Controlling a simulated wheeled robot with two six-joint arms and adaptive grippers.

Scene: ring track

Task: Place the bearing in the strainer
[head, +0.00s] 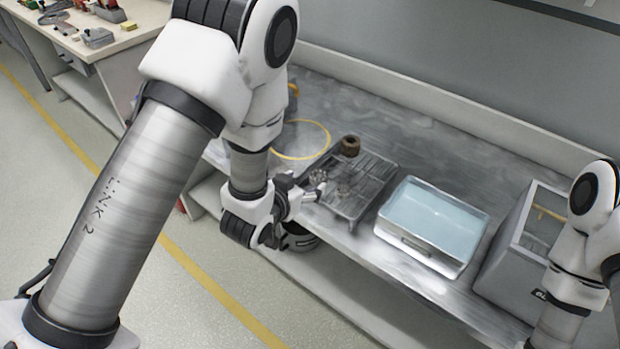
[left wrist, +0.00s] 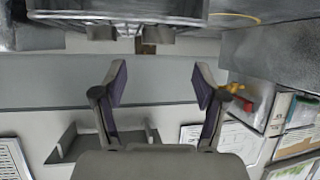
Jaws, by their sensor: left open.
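My left gripper (head: 304,194) is at the front left edge of the dark, compartmented tray (head: 377,191) on the bench. It also shows in the left wrist view (left wrist: 160,85), with its fingers wide apart and nothing between them. Small shiny metal parts (head: 319,176) lie in the tray just beyond the gripper; the bearing may be among them, but they are too small to tell. A brown ring-shaped piece (head: 350,145) sits at the tray's back. I cannot clearly make out a strainer. My right gripper is out of view.
A white tub of pale blue liquid (head: 432,216) stands right of the tray. A grey open box (head: 507,249) is further right, near my right arm. A yellow ring (head: 303,141) lies left of the tray. The bench behind the tub is clear.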

